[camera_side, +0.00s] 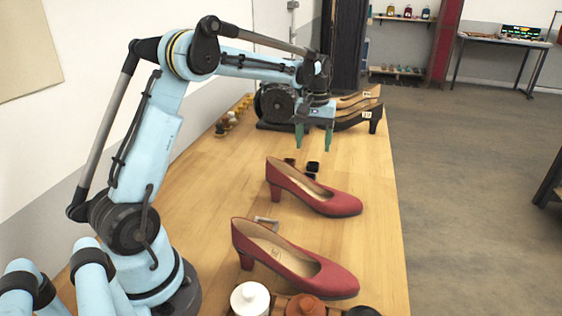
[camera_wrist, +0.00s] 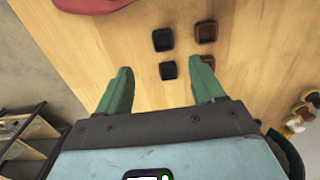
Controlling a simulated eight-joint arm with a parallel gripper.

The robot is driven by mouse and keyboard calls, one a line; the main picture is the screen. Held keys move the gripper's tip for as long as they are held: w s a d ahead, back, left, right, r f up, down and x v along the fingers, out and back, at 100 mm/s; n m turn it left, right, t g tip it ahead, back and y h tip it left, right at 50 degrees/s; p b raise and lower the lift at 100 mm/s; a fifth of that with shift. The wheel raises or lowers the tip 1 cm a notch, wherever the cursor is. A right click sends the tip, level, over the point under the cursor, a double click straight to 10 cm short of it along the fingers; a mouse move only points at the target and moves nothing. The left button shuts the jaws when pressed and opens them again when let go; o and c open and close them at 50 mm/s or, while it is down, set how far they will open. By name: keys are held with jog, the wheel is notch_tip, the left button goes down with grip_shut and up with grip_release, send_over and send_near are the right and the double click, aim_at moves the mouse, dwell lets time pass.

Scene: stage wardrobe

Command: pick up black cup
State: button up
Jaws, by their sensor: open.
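Two small square black cups stand on the wooden table below my gripper. In the wrist view one black cup (camera_wrist: 163,39) is farther from my gripper and the other black cup (camera_wrist: 168,70) shows between the fingertips. In the side view a black cup (camera_side: 313,166) stands just behind a red shoe. My gripper (camera_side: 314,143) is open and empty, its green fingers pointing down above the table. Both fingers of my gripper (camera_wrist: 163,76) also show in the wrist view, apart from the cups.
Two brown cups, one farther (camera_wrist: 207,31) and one partly hidden by a finger (camera_wrist: 208,61), stand beside the black ones. Red shoes (camera_side: 310,190) (camera_side: 290,265) are in front. Dark and tan shoes (camera_side: 359,118) stand behind. The table's right side (camera_side: 385,215) is clear.

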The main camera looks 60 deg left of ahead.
notch_tip(320, 180, down, 5)
jog(key=shift+f, duration=0.1)
jog(key=shift+s+a+f, duration=0.1)
jog(key=shift+f, duration=1.2)
jog(key=shift+s+a+f, duration=0.1)
jog(key=shift+f, duration=1.2)
jog(key=c, duration=1.1)
